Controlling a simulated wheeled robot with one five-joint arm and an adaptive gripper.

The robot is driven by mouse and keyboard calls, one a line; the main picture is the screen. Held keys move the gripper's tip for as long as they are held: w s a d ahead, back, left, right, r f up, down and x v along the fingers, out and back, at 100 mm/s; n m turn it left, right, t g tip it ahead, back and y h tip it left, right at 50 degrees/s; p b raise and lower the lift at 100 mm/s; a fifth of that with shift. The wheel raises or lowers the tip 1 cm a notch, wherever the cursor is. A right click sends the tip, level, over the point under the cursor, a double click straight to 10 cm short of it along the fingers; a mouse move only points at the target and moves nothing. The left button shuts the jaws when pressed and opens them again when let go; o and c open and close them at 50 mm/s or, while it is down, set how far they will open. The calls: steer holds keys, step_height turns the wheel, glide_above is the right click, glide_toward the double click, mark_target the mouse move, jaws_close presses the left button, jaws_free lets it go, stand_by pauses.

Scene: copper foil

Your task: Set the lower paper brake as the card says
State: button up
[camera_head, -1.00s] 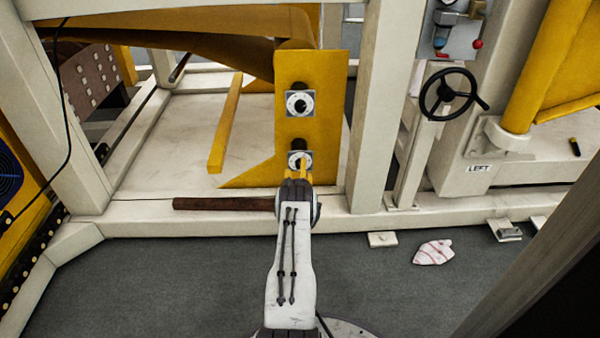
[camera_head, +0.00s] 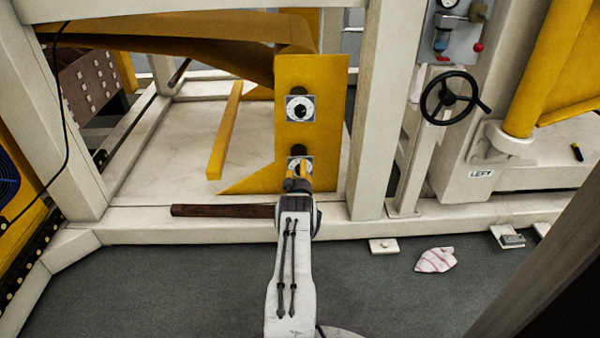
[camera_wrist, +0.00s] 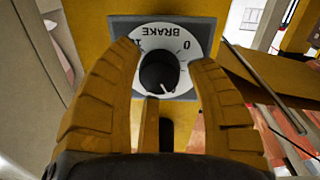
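The lower brake dial (camera_head: 294,162) sits on the yellow plate (camera_head: 333,115), below a second, upper dial (camera_head: 300,108). In the wrist view the lower dial is a white disc marked BRAKE (camera_wrist: 182,42) with a black knob (camera_wrist: 159,72), seen upside down; a 0 shows at its upper right. A white pointer mark lies at the knob's lower right. My gripper (camera_wrist: 166,62) is open, one yellow finger on each side of the knob, with gaps showing. In the head view my gripper (camera_head: 300,170) covers part of the lower dial. I see no card with a setting.
A black handwheel (camera_head: 452,96) stands to the right on the frame, above a LEFT label (camera_head: 481,174). A brown bar (camera_head: 222,211) lies along the lower frame rail. A crumpled striped paper (camera_head: 435,259) lies on the grey floor, which is mostly clear.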

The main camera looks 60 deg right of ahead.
steer(key=c, duration=0.9)
steer(key=shift+r, duration=0.1)
steer(key=shift+c, duration=0.2)
steer(key=shift+m, duration=0.3)
